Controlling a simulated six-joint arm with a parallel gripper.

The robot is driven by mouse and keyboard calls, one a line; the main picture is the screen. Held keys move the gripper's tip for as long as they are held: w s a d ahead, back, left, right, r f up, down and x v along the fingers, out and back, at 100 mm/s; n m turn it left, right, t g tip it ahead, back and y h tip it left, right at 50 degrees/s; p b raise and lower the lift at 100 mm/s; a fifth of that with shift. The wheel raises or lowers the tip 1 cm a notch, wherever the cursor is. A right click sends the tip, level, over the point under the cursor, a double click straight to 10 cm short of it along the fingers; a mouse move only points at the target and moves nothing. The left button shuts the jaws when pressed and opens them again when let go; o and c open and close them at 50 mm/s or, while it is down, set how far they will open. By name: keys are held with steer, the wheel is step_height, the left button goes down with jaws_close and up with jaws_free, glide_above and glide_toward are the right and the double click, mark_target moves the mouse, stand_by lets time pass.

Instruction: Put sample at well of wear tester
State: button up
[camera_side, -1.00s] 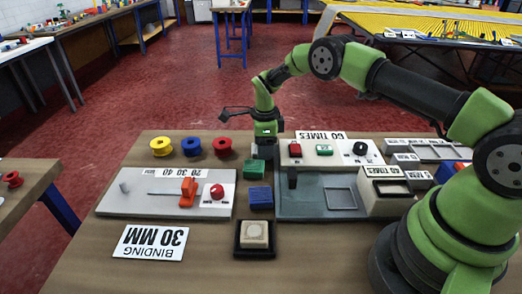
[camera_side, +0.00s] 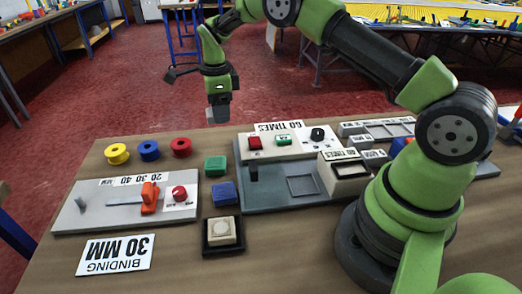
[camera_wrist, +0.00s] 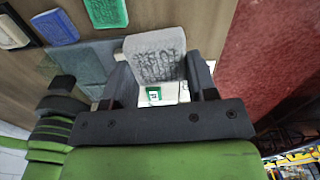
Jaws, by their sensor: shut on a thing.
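My gripper (camera_side: 217,98) is shut on a grey sample (camera_side: 217,114) and holds it in the air above the back edge of the table. In the wrist view the sample (camera_wrist: 156,52) is a pale grey slab with a dark mottled pattern, between the fingers (camera_wrist: 160,85). The wear tester (camera_side: 262,200) stands right of the middle, with a grey base, a white panel and a dark post. Its well (camera_side: 302,185) is a square outlined recess in the base, and it looks empty. The sample is apart from the tester, behind it and to its left.
A green block (camera_side: 215,166) and a blue block (camera_side: 224,193) lie left of the tester. A cream block (camera_side: 222,231) sits on a black tray (camera_side: 208,250). Several coloured spools (camera_side: 149,150) and a grey board with an orange slider (camera_side: 149,197) are at left. A white boxy unit (camera_side: 343,180) stands beside the well.

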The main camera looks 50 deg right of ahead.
steer(key=shift+s+d+r, duration=0.15)
steer(key=shift+s+d, duration=0.05)
steer(key=shift+s, duration=0.3)
steer(key=s+d, duration=0.1)
steer(key=s, duration=0.8)
steer(key=r+m, duration=0.1)
glide_above(306, 185)
step_height(306, 185, down, 5)
steer(key=shift+d+r, duration=0.1)
steer(key=shift+f, duration=2.45)
steer(key=shift+f, duration=0.1)
steer(key=o, duration=0.9)
